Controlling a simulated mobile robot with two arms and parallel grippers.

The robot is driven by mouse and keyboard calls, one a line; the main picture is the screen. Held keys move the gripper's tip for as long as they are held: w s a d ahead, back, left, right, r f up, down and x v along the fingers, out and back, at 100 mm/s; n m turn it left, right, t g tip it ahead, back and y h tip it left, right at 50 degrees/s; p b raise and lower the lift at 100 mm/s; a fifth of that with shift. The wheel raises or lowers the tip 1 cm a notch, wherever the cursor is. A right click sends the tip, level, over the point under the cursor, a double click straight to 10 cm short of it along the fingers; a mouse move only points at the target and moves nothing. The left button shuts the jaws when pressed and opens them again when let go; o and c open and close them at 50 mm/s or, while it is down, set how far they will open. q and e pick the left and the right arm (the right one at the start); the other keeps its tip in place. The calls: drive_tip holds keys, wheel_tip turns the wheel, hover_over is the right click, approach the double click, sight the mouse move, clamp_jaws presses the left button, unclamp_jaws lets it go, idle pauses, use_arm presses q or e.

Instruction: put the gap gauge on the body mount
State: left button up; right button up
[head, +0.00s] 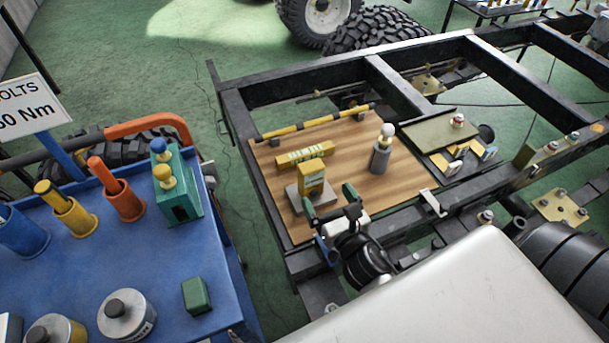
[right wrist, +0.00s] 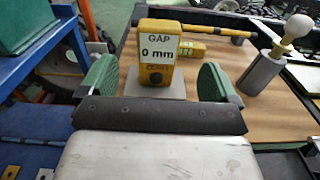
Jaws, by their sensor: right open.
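The gap gauge (head: 311,176), a yellow box, stands upright at a pale grey square plate (head: 322,198) on the wooden board. In the right wrist view the gauge (right wrist: 157,55) faces me with a white label reading "GAP 0 mm". The plate (right wrist: 176,86) shows around its foot. My right gripper (head: 337,218) is open, with green finger pads. In the right wrist view its fingers (right wrist: 158,88) stand left and right of the gauge, apart from it and nearer to me. No part is labelled as the body mount, so I cannot tell which it is. My left gripper is not in view.
The wooden board (head: 350,145) lies across the black chassis frame (head: 240,125). A grey cylinder with a white ball knob (head: 381,157), a yellow block (head: 304,153) and a yellow-black bar (head: 318,122) are on it. A blue cart (head: 160,255) with tools stands left.

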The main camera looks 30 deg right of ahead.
sight(308, 165)
drive_tip(key=w+p, duration=0.1)
drive_tip(key=w, duration=0.3)
drive_tip(key=shift+w+d, duration=0.15)
drive_tip(key=shift+w, duration=0.25)
drive_tip(key=w+p, duration=0.1)
drive_tip(key=w, duration=0.5)
drive_tip(key=shift+d+f, duration=0.1)
drive_tip(key=shift+s, duration=0.1)
drive_tip(key=c, duration=1.2)
